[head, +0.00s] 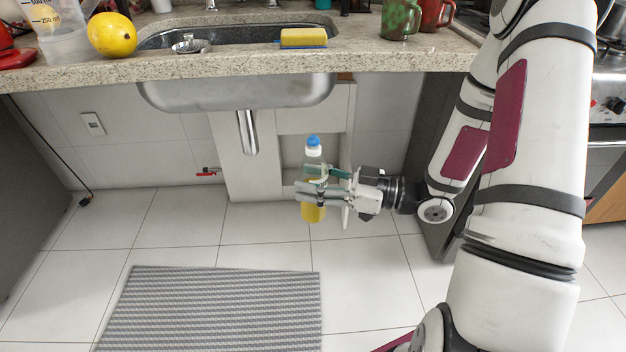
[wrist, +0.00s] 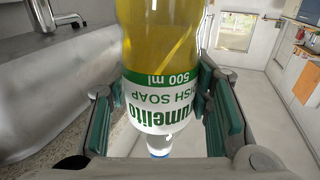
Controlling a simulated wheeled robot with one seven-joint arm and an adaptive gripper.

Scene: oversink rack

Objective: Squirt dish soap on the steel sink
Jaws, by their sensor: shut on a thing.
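My gripper (head: 328,187) is shut on a dish soap bottle (head: 313,213) with yellow liquid, a white top and a blue cap. In the head view the bottle is upright, in front of the counter and below its top. In the wrist view the bottle (wrist: 158,75) fills the middle, its green and white label between the green finger pads of my gripper (wrist: 160,115). The steel sink (head: 236,93) is set in the counter, above and to the left of the bottle. Its basin (head: 232,34) is partly visible from above.
A yellow sponge (head: 303,38) lies at the sink's front right rim. A yellow fruit (head: 112,35) and a clear measuring jug (head: 65,30) stand left on the granite counter (head: 100,72). Green (head: 400,18) and red mugs (head: 436,14) stand right. A grey mat (head: 215,310) lies on the floor.

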